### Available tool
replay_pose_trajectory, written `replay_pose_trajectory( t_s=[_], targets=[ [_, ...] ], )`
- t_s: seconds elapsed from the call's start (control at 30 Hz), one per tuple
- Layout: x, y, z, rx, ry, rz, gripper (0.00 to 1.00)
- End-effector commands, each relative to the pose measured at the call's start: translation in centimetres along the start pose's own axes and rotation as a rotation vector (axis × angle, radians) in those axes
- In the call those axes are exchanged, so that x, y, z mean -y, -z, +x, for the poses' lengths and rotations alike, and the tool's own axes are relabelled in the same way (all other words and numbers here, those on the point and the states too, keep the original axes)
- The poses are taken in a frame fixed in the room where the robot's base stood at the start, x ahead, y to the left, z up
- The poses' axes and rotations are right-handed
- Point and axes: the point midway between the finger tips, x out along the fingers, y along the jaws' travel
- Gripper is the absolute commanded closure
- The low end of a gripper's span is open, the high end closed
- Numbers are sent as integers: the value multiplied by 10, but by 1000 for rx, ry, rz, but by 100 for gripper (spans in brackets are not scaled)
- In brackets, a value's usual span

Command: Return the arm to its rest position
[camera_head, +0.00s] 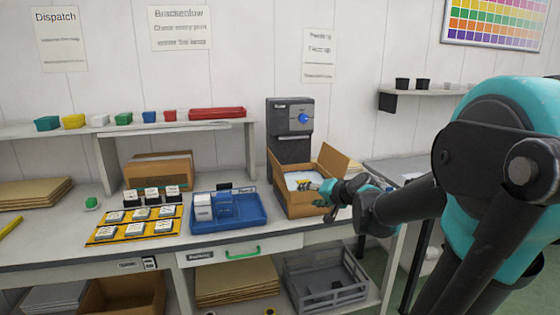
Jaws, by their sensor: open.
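My arm (445,185) reaches in from the right of the picture, with its teal and black links stretched toward the bench. My gripper (324,195) is at the right side of an open cardboard box (300,207), overlapping its edge in the picture. It is small in the view, and its fingers are open with nothing visible between them. Pale packing and a small yellow item show inside the box. I cannot tell whether the gripper touches the box.
A blue tray (235,221) with a white box stands left of the cardboard box. A dark dispenser (290,145) stands behind the box. A shelf (180,127) with coloured bins runs along the wall. A grey crate (325,292) is below the bench.

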Motion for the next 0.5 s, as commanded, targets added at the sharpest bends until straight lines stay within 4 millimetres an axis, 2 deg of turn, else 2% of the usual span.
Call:
replay_pose_trajectory(
  t_s=[0.03, 0.2, 0.33, 0.4, 0.5],
  targets=[
    [-16, -31, -7, 55, -51, -54, 42],
    [-85, -120, -42, 244, -264, -232, 42],
    [-138, -169, -77, 358, -432, -336, 42],
    [-160, -186, -95, 404, -509, -376, 42],
    [-184, -202, -116, 447, -592, -415, 42]
  ],
)
